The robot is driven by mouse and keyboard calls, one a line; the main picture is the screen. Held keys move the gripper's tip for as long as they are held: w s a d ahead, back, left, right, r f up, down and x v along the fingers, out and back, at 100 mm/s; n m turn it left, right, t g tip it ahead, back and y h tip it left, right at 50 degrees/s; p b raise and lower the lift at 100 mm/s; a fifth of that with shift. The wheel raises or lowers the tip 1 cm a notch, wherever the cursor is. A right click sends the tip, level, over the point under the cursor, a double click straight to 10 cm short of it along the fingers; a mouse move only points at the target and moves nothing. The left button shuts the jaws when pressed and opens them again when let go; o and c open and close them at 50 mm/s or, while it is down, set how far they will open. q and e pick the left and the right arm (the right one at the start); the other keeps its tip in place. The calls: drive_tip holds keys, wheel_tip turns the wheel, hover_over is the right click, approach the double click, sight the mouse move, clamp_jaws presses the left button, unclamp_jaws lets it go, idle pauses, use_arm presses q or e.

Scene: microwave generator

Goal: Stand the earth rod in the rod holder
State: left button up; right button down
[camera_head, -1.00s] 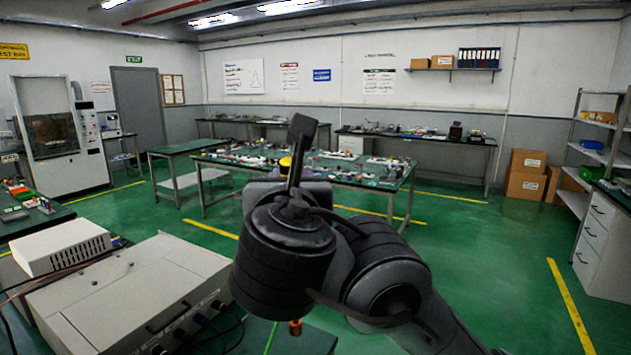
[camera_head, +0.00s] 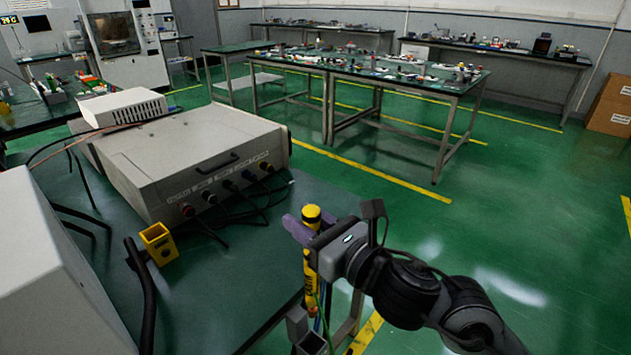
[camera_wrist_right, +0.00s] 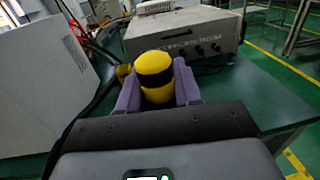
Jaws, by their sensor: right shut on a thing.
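The earth rod (camera_head: 311,268), yellow with a black band near its rounded top, is upright at the table's right edge. My right gripper (camera_head: 304,230) is shut on it just below the top, its purple fingers on either side. In the right wrist view the rod's yellow head (camera_wrist_right: 155,72) sits between the fingers (camera_wrist_right: 157,90). A small yellow open-topped box (camera_head: 158,243), apparently the rod holder, stands on the table to the left, apart from the rod. It is partly visible behind the rod in the wrist view (camera_wrist_right: 124,74). The rod's lower end is unclear. My left gripper is not visible.
A large grey instrument box (camera_head: 200,160) with cables stands behind the yellow box. A black cable (camera_head: 143,285) runs beside it, and a pale cabinet (camera_head: 55,270) is at left. A grey square tube (camera_head: 310,340) is below the rod. The green tabletop (camera_head: 225,275) between is clear.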

drive_tip(key=shift+n+g+y, duration=0.4)
drive_tip(key=shift+y, duration=0.1)
drive_tip(key=f, duration=0.2)
drive_tip(key=s+f+b, duration=0.1)
drive_tip(key=f, duration=0.1)
drive_tip(key=shift+s+a+f, duration=0.15)
drive_tip(key=shift+s+f, duration=0.05)
drive_tip(key=shift+f, duration=0.15)
drive_tip(key=shift+b, duration=0.3)
drive_tip(key=b, duration=0.7)
hover_over(312, 295)
drive_tip(key=w+a, duration=0.1)
wheel_tip(312, 295, down, 7)
drive_tip(key=shift+r, duration=0.1)
wheel_tip(312, 295, down, 5)
drive_tip(key=b, duration=0.5)
drive_tip(key=shift+f, duration=0.25)
